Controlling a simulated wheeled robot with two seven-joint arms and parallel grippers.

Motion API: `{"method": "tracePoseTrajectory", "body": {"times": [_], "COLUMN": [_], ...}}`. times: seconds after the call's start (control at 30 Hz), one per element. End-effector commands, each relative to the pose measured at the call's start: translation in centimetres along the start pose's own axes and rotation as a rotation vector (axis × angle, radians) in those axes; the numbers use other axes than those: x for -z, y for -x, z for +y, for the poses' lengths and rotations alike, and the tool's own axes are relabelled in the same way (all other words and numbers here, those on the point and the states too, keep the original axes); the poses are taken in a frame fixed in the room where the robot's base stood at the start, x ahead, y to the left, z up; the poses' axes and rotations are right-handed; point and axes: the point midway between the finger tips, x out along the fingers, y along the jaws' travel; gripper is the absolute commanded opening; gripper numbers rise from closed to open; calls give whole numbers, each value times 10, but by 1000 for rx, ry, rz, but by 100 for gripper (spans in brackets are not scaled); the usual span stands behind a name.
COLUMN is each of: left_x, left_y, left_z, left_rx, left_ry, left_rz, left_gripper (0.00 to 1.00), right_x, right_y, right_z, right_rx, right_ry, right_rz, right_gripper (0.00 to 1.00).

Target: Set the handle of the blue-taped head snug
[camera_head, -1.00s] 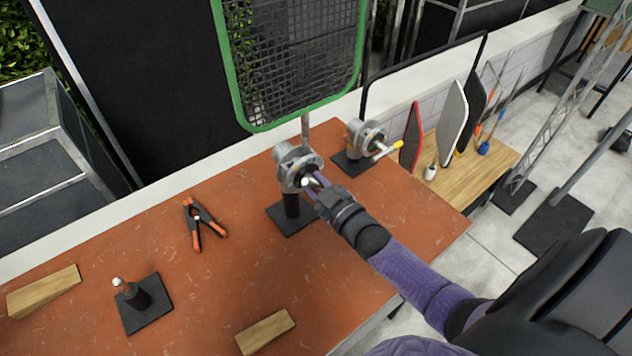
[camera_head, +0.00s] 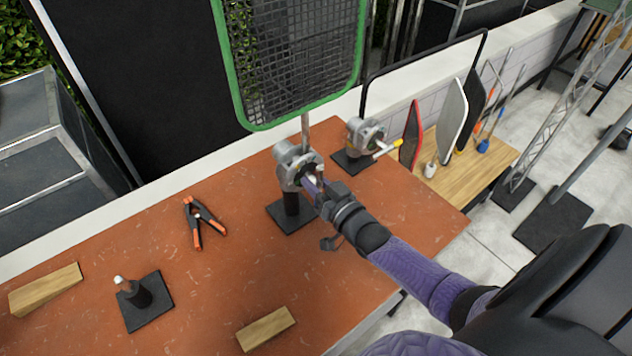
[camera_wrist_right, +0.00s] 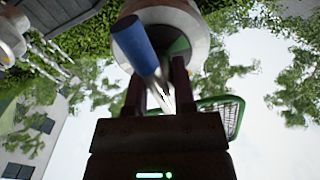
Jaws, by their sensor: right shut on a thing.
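A grey metal grip head (camera_head: 290,164) stands on a black post and square base on the red-brown table, with a green-framed mesh panel (camera_head: 296,62) rising by it. My right gripper (camera_head: 315,186) is at the front of this head. In the right wrist view, a metal handle with a blue end (camera_wrist_right: 138,45) slants across the head's round face (camera_wrist_right: 187,22). The right gripper (camera_wrist_right: 158,92) is shut on this handle, its fingers on either side. The hand partly hides the handle in the head view. My left gripper is not in view.
A second grip head (camera_head: 364,132) with a yellow-tipped handle stands behind to the right. A black-and-orange clamp (camera_head: 204,220), wooden wedge (camera_head: 45,288), wooden block (camera_head: 266,329) and short post on a base (camera_head: 147,302) lie leftward and in front. The table between them is clear.

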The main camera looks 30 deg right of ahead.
Motion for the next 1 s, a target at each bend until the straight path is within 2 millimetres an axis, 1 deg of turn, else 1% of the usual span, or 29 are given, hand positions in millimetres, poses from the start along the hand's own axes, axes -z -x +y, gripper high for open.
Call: {"method": "tracePoseTrajectory", "body": {"times": [0.57,0.6,0.67,0.7,0.73,0.93,1.0], "left_x": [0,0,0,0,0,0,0], "left_y": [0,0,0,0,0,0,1], "left_z": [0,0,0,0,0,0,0], "left_rx": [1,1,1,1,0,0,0], "left_ry": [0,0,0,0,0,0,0], "left_rz": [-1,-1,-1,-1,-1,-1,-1], "left_gripper": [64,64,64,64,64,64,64], "right_x": [-1,-1,-1,-1,-1,0,0], "right_y": [0,0,0,0,0,0,3], "right_z": [0,0,0,0,0,0,0], "right_rx": [-1,-1,-1,-1,0,0,0], "right_ry": [-26,-26,-26,-25,-25,-25,-25], "right_rz": [-3,-3,-2,-2,-2,-1,-2], "right_gripper": [0,41,53,62,67,67,67]}}
